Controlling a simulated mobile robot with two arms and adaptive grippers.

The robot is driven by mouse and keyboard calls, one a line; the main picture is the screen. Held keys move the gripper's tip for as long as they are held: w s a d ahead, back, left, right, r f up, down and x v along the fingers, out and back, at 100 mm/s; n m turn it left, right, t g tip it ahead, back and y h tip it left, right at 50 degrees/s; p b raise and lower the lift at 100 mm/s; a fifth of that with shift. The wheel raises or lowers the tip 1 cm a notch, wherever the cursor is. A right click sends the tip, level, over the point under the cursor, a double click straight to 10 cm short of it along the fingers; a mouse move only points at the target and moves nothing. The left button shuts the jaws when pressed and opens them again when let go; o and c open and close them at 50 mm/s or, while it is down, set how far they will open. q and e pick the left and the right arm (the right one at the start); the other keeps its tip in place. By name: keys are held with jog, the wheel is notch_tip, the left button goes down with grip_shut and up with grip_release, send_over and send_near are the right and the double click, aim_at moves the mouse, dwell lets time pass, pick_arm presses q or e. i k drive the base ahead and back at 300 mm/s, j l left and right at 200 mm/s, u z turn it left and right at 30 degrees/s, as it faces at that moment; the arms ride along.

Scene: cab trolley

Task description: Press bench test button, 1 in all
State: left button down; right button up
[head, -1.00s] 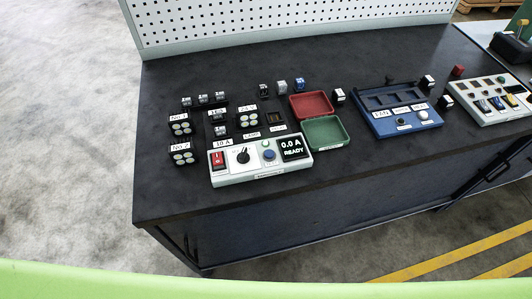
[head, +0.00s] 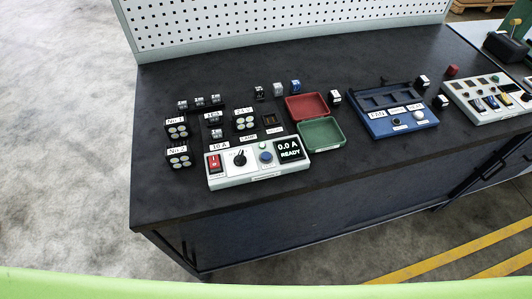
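The bench test unit (head: 258,175) is a pale box near the front edge of the dark workbench. It carries a red rocker switch (head: 215,162), a black rotary knob (head: 239,157), a blue round button (head: 266,157) and a small dark display (head: 289,150) reading 0.0 A READY. A small pale round lamp or button (head: 263,146) sits above the blue one. Nothing touches the unit. Neither of my grippers shows in the head view.
Several relays and labelled sockets (head: 178,131) stand behind and left of the unit. An open red (head: 307,106) and green (head: 321,134) box lies behind right. A blue panel (head: 401,122) and a pale panel (head: 489,97) are further right. A perforated backboard (head: 285,20) closes the rear.

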aim_at(265, 156)
jog(key=i+l, duration=0.15)
jog(key=l, duration=0.2)
jog(key=i+l, duration=0.15)
jog(key=l, duration=0.15)
jog(key=i+l, duration=0.1)
jog(key=l, duration=0.25)
jog(key=i+l, duration=0.15)
jog(key=l, duration=0.2)
jog(key=i+l, duration=0.15)
jog(key=l, duration=0.15)
jog(key=l+u, duration=0.2)
jog(key=u, duration=1.5)
jog(key=i+l, duration=0.05)
jog(key=l, duration=0.05)
